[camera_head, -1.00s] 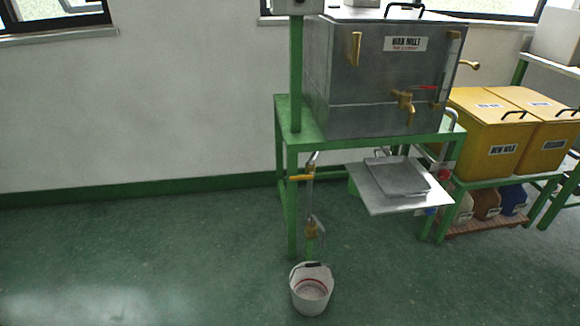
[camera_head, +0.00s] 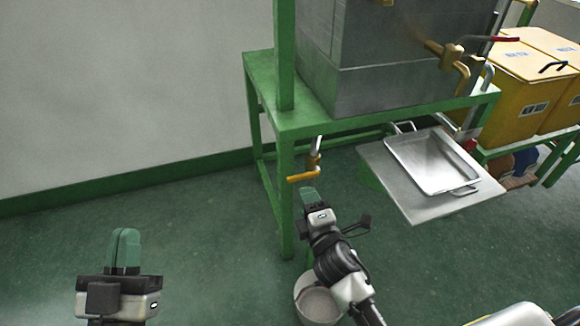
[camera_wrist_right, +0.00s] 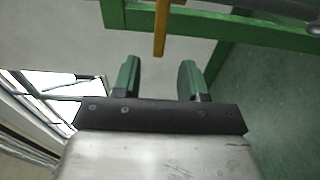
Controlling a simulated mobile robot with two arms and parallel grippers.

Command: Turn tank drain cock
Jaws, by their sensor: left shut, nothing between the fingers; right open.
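The drain pipe under the grey wax tank (camera_head: 385,40) carries a cock with a yellow lever handle (camera_head: 302,177), beside the green stand's front leg. The lever points to the left in the head view. My right gripper (camera_head: 309,195) is just below the lever in that view. In the right wrist view the yellow lever (camera_wrist_right: 161,28) stands ahead of my open, empty right fingers (camera_wrist_right: 159,80), in line with the gap between them and apart from them. My left gripper (camera_head: 125,245) is shut and empty, low on the left, far from the cock. My right arm hides the lower pipe.
A white bucket (camera_head: 306,296) stands on the floor, partly behind my right arm. The green stand (camera_head: 300,125) frames the cock. A metal shelf (camera_head: 432,206) with a tray (camera_head: 440,165) juts out right. A brass tap (camera_head: 446,52) is on the tank front. Floor at left is clear.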

